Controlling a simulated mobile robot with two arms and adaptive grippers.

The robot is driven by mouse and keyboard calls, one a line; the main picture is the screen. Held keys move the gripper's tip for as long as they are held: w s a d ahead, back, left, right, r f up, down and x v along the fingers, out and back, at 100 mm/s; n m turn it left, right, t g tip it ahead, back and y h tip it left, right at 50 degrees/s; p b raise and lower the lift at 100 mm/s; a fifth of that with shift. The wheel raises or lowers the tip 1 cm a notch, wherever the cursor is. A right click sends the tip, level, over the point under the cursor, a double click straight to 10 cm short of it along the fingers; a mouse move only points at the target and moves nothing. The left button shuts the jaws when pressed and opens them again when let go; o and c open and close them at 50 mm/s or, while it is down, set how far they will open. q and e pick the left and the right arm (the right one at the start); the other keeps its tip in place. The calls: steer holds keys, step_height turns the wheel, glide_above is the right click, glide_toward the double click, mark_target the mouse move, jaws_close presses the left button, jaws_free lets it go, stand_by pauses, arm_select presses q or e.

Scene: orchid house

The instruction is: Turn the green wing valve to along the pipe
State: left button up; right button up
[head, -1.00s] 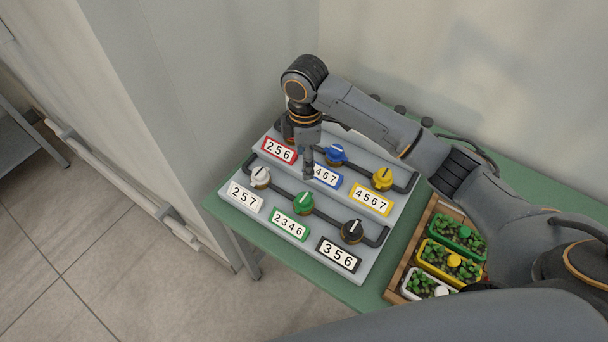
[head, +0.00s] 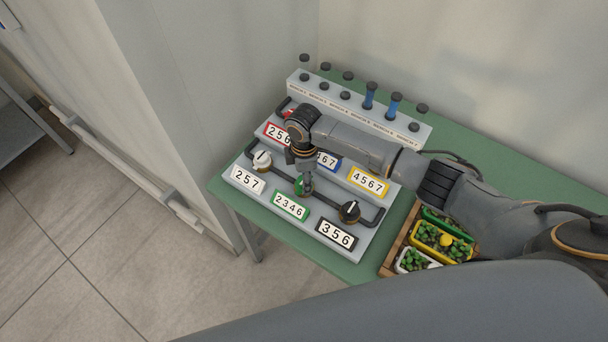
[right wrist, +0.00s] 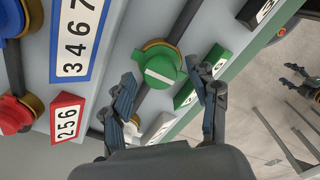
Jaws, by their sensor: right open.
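The green wing valve (head: 299,187) sits on the front pipe of the grey panel (head: 377,228), between the white valve and the black valve.
The white valve (head: 262,160) and black valve (head: 349,211) flank the green one. A rack (head: 360,110) with knobs and blue tubes stands behind. A wooden crate (head: 390,262) of planted pots is at right. My right arm hides much of the back row.

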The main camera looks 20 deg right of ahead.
steer(key=c, duration=1.1)
steer(key=shift+c, duration=0.4)
steer(key=n, duration=0.4)
steer(key=shift+n, duration=0.3)
steer(key=n, duration=0.3)
steer(key=shift+n, duration=0.3)
steer(key=n+b, duration=0.1)
steer(key=n, duration=0.3)
steer(key=shift+n, duration=0.3)
arm_select(q)
steer(key=shift+s+a+f+b, duration=0.1)
steer(key=shift+s+f+b, duration=0.15)
steer(key=shift+f, duration=0.25)
steer(key=shift+s+a+f+b, duration=0.1)
steer(key=shift+s+f+b, duration=0.15)
steer(key=shift+f, duration=0.25)
arm_select(e)
steer(key=n, duration=0.5)
